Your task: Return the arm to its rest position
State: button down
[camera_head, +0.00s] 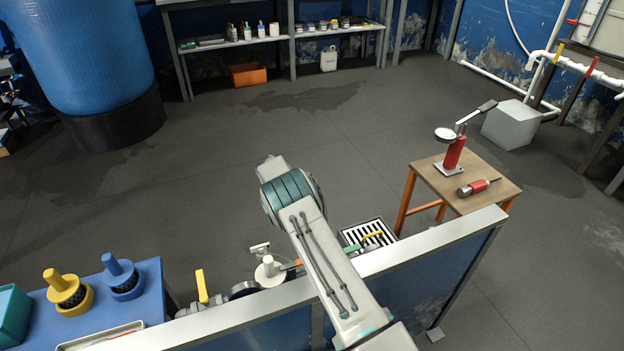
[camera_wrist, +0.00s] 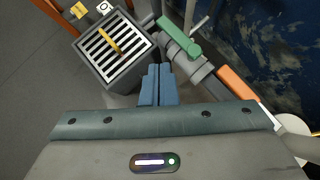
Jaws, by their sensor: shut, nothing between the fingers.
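My arm (camera_head: 320,250) reaches up and away over the top of a low blue panel in the head view. Its teal-banded joint is at the middle of the picture, and the gripper is hidden behind the arm there. In the wrist view, my gripper (camera_wrist: 159,84) shows its two blue fingers pressed together with nothing between them. The fingertips point toward a grated drain box (camera_wrist: 117,50) and a grey pipe with a green handle (camera_wrist: 178,36). I cannot tell whether the fingers touch anything.
The blue panel's metal top rail (camera_head: 440,243) runs beneath my arm. A wooden stool (camera_head: 432,179) with a red tool stands at right. A blue table (camera_head: 152,278) with yellow and blue knobbed pieces is at lower left. The floor (camera_head: 270,130) beyond is clear.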

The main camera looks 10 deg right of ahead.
jog(key=s+d+r+m+t+y+p, duration=0.15)
jog(key=s+r+p, duration=0.3)
jog(key=r, duration=0.85)
jog(key=s+d+r+m+y+p, duration=0.1)
jog(key=s+r+m+y+p, duration=0.3)
jog(key=r, duration=0.8)
jog(key=s+d+r+m+t+p, duration=0.1)
jog(key=s+r+p, duration=0.35)
jog(key=r, duration=0.85)
jog(key=s+r+m+t+y+p, duration=0.2)
jog(key=s+r+m+t+p, duration=0.2)
jog(key=s+r+p, duration=1.2)
jog(key=shift+s+a+r+m+y, duration=0.3)
jog(key=shift+s+r+m, duration=1.4)
jog(key=shift+s, duration=2.25)
jog(key=shift+d+r+n, duration=0.1)
jog(key=shift+r+n, duration=0.15)
